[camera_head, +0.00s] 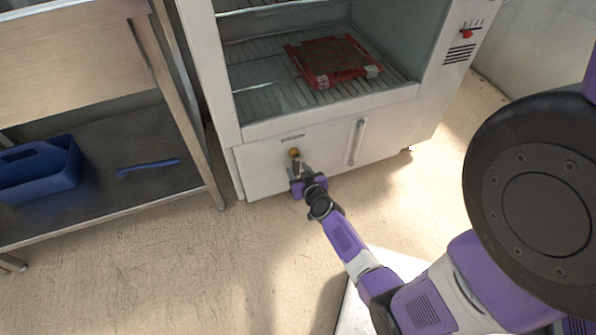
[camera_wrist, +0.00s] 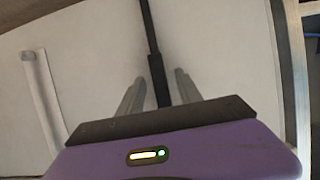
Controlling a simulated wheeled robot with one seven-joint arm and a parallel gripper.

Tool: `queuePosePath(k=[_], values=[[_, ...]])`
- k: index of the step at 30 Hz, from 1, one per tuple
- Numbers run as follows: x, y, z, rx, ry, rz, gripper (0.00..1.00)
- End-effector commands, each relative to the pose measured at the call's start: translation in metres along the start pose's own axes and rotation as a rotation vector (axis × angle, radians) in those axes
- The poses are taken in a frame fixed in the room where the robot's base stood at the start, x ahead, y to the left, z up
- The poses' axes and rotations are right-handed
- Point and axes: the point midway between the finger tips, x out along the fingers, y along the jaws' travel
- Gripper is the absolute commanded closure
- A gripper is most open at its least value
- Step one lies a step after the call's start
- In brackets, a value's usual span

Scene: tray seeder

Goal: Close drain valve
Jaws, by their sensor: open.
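The drain valve (camera_head: 295,153) is a small brass-coloured fitting low on the front panel of the white cabinet, under the label. In the wrist view a dark lever (camera_wrist: 149,30) with a thicker sleeve runs down from the top edge to between my two fingers. My gripper (camera_head: 301,172) is at the panel just below the brass fitting. In the wrist view my gripper (camera_wrist: 160,78) is open, with one grey finger on each side of the lever. I cannot tell whether either finger touches it. The valve body is out of the wrist view.
The cabinet (camera_head: 330,122) has an open front with a red-framed tray (camera_head: 288,50) on a wire shelf. A vertical tube handle (camera_head: 356,142) stands right of the valve. At left are a metal table (camera_head: 70,45), a blue bin (camera_head: 65,165) and a blue tool (camera_head: 148,167).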

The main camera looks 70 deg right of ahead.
Motion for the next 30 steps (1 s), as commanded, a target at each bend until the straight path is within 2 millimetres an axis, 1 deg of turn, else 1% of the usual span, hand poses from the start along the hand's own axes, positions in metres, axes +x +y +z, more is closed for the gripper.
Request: queuePosePath(k=[2,3,8,9,30], values=[[-0.0002,0.0,-0.0002,0.0,0.0,0.0,0.58],[-0.0002,0.0,-0.0002,0.0,0.0,0.0,0.6],[-0.0003,0.0001,-0.0003,0.0,0.0,0.0,0.92],[-0.0003,0.0001,-0.0003,0.0,0.0,0.0,0.99],[-0.0004,0.0001,-0.0004,0.0,0.001,0.0,1.0]])
